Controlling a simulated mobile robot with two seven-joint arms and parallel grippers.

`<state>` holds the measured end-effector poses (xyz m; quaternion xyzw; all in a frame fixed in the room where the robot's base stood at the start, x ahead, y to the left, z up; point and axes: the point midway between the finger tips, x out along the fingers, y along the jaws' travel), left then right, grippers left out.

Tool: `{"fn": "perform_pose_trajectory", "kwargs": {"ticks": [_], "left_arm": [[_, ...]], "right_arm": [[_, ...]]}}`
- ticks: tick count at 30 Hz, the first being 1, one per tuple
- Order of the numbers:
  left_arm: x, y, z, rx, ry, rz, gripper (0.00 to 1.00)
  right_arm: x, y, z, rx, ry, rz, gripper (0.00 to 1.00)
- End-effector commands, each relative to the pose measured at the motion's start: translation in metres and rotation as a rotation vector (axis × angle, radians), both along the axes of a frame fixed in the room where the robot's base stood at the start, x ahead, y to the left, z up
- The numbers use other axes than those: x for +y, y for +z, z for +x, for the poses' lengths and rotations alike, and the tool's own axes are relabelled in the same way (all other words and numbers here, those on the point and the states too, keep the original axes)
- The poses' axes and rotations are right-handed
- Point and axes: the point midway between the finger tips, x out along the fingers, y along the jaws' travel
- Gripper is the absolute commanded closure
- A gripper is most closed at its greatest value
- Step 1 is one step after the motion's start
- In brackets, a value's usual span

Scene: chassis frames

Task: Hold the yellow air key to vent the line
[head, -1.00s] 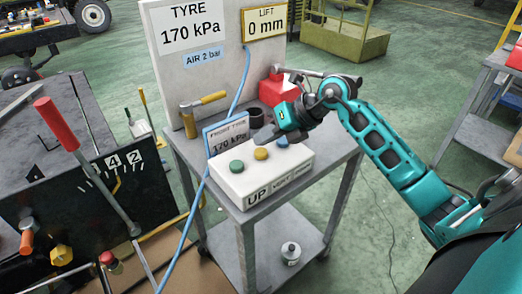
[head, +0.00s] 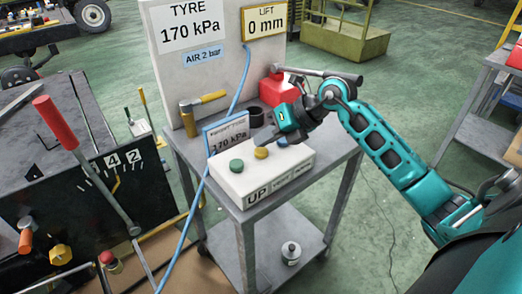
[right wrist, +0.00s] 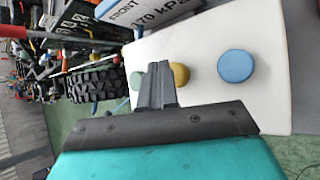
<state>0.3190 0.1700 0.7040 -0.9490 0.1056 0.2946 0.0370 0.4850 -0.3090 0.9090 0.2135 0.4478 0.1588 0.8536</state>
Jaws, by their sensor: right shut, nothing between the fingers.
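The yellow air key (head: 261,153) is a round button on the top of a white control box (head: 240,186), between a green button (head: 236,165) and a blue button (head: 283,142). My right gripper (head: 264,137) is shut and empty, just above the box near the yellow and blue buttons. In the right wrist view its closed fingertips (right wrist: 157,85) overlap the picture beside the yellow key (right wrist: 180,75), which is partly covered. I cannot tell whether they touch it. The green button (right wrist: 136,80) is also partly hidden. My left gripper is not in view.
The box stands on a grey trolley (head: 215,150) with a board (head: 187,80) reading TYRE 170 kPa and LIFT 0 mm. A blue hose (head: 237,95) runs down the board.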

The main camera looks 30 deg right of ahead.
Motion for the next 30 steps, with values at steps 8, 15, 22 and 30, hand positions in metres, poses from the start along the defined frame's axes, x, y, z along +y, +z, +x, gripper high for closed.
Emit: {"fn": "perform_pose_trajectory", "kwargs": {"ticks": [8, 15, 22, 30], "left_arm": [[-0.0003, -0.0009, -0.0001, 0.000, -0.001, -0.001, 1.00], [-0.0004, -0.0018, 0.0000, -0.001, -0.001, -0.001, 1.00], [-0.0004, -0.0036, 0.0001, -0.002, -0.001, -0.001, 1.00], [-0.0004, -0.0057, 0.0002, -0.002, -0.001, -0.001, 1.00]], "right_arm": [[0.0000, -0.0020, -0.0001, 0.000, -0.001, 0.001, 1.00], [0.0000, -0.0034, -0.0001, 0.001, 0.000, 0.000, 1.00], [0.0000, -0.0063, -0.0002, 0.001, 0.000, 0.000, 1.00], [0.0000, -0.0098, -0.0003, 0.002, 0.000, 0.000, 1.00]]}}
